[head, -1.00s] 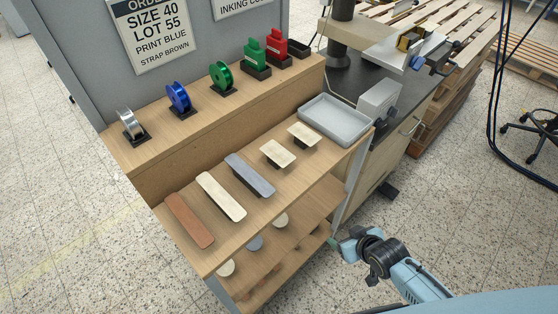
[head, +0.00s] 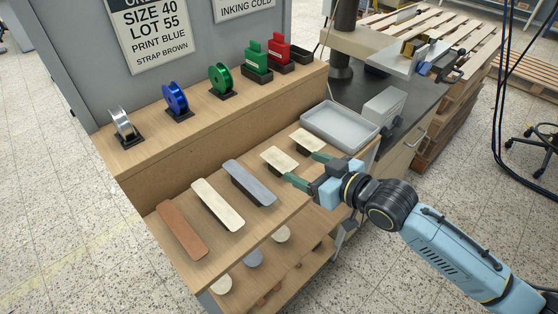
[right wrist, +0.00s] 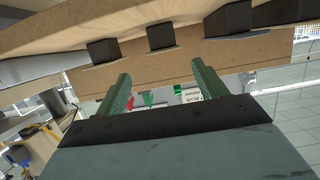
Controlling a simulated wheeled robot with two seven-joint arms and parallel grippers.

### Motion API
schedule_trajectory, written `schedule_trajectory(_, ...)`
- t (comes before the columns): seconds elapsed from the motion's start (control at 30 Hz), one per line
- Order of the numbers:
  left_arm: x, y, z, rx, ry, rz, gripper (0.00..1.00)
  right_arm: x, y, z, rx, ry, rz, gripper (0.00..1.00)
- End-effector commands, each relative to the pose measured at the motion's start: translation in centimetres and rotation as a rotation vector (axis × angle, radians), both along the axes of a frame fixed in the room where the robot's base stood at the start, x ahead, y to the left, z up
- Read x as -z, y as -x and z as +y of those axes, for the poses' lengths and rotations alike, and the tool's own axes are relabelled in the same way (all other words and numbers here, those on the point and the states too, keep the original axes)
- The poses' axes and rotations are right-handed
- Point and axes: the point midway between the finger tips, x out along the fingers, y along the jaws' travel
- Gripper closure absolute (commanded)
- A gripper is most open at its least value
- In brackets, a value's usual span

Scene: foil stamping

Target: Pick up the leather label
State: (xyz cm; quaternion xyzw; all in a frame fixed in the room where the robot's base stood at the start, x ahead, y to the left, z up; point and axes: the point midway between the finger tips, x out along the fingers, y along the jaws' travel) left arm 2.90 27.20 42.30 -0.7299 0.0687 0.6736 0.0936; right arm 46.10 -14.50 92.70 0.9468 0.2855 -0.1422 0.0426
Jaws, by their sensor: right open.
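I cannot tell which is meant by the leather label. My right gripper (head: 309,169) is open and empty, its green fingers pointing left at the shelf's front edge, close to the labels. It also shows in the right wrist view (right wrist: 160,72), with both fingers apart and dark stands beyond them. My left gripper is not in view.
A brown strap (head: 182,229), a cream strap (head: 218,203) and a grey strap (head: 250,183) lie left of the labels. A grey tray (head: 340,137) stands at the right. Spools, including a blue one (head: 176,98), stand on the raised ledge behind.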

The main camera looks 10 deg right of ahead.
Motion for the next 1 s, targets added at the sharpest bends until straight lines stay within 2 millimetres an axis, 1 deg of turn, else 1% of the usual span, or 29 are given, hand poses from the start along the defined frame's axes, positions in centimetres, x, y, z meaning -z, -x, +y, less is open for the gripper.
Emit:
schedule_trajectory(0.03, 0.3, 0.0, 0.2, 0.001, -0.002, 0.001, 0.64, 0.3, -0.9, 0.7, 0.000, -0.002, -0.002, 0.29)
schedule_trajectory(0.13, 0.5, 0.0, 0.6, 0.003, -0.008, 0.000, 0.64, 0.9, -2.1, 1.4, 0.001, -0.001, 0.000, 0.29)
schedule_trajectory(0.37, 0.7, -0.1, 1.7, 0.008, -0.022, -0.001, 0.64, 1.5, -3.4, 2.4, 0.000, 0.001, 0.002, 0.29)
schedule_trajectory(0.57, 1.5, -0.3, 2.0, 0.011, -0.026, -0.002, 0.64, 2.6, -5.2, 4.6, -0.001, -0.002, 0.001, 0.29)
schedule_trajectory(0.7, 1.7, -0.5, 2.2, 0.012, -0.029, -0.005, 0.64, 3.1, -6.4, 5.2, 0.000, 0.001, 0.001, 0.29)
schedule_trajectory(0.97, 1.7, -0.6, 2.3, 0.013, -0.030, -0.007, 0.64, 3.1, -6.7, 5.4, -0.001, 0.002, 0.001, 0.29)
schedule_trajectory(1.0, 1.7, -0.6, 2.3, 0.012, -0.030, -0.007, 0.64, 3.1, -6.7, 5.4, -0.001, 0.002, 0.001, 0.32)
